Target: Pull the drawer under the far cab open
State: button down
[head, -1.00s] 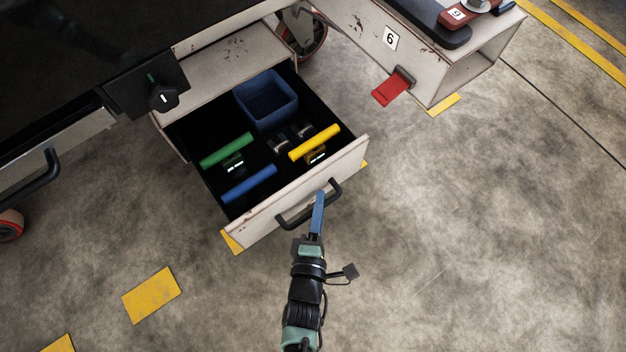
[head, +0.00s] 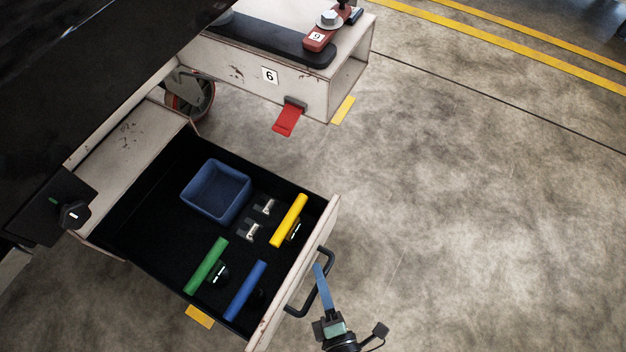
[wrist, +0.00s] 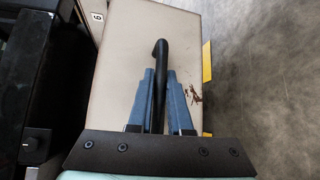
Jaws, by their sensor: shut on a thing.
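The drawer (head: 265,335) stands well out from the trolley in the head view, its black inside open to view. Its front also fills the middle of the wrist view (wrist: 120,60). The black bar handle (head: 327,285) is on the drawer front. My gripper (head: 321,272) is at the handle, and in the wrist view its two blue fingers (wrist: 161,95) are shut on the black handle (wrist: 159,60), one on each side. The drawer holds a blue bin (head: 216,190), a green bar (head: 206,266), a blue bar (head: 246,290), a yellow bar (head: 289,220) and small metal parts.
A beige trolley part marked 6 (head: 240,72) with a red pedal (head: 289,119) stands behind the drawer. A black knob (head: 74,214) is at the left. A caster wheel (head: 190,98) shows under the trolley. The floor to the right is clear.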

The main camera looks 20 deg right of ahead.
dwell(0.3)
jog(key=c, duration=0.8)
grip_release()
jog(key=shift+c, duration=0.2)
jog(key=p+v, duration=0.4)
jog(key=v, duration=0.9)
